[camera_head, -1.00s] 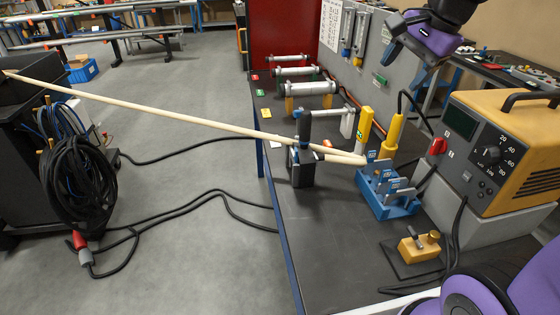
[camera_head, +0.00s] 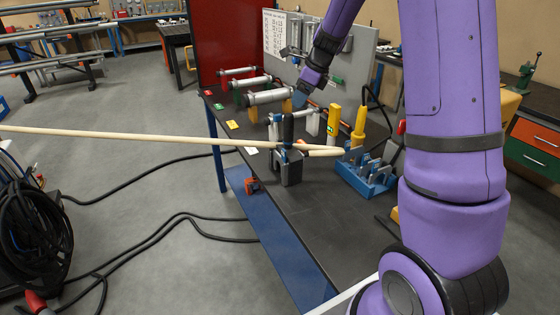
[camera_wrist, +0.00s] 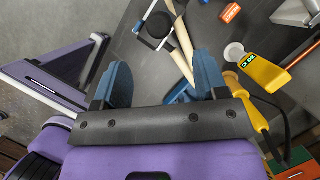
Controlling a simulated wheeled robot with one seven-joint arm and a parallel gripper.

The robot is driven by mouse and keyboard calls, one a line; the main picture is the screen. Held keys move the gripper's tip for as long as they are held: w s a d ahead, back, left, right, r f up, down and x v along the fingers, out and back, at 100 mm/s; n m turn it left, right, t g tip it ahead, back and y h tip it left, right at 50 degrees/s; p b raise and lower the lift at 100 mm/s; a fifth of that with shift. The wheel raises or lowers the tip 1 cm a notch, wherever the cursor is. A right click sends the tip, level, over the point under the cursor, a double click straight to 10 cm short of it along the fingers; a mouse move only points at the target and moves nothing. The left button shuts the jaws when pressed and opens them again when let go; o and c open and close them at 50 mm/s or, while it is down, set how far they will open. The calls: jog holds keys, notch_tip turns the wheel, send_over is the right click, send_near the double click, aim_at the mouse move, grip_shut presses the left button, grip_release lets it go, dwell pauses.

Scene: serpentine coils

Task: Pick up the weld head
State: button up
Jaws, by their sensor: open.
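The yellow handle with a black cable (camera_head: 358,126), which I take to be the weld head, stands upright behind a blue holder (camera_head: 372,182) on the bench. In the wrist view the yellow handle (camera_wrist: 248,100) lies right of my right finger, apart from it, with its cable curving away. My gripper (camera_head: 307,86) is above the bench, left of and higher than the handle. In the wrist view my gripper (camera_wrist: 162,78) has its fingers wide apart, with nothing held between them. The handle's lower end is hidden in the head view.
A long pale bent tube (camera_head: 120,134) passes through a black clamp (camera_head: 288,165) and overhangs the bench on the left. Silver cylinders on stands (camera_head: 265,97) line the back. The front bench top (camera_head: 310,222) is clear.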

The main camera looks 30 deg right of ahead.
aim_at(291, 115)
jog(key=x, duration=1)
jog(key=shift+w+a+f, duration=0.15)
jog(key=shift+f, duration=0.05)
jog(key=shift+r, duration=0.1)
grip_shut()
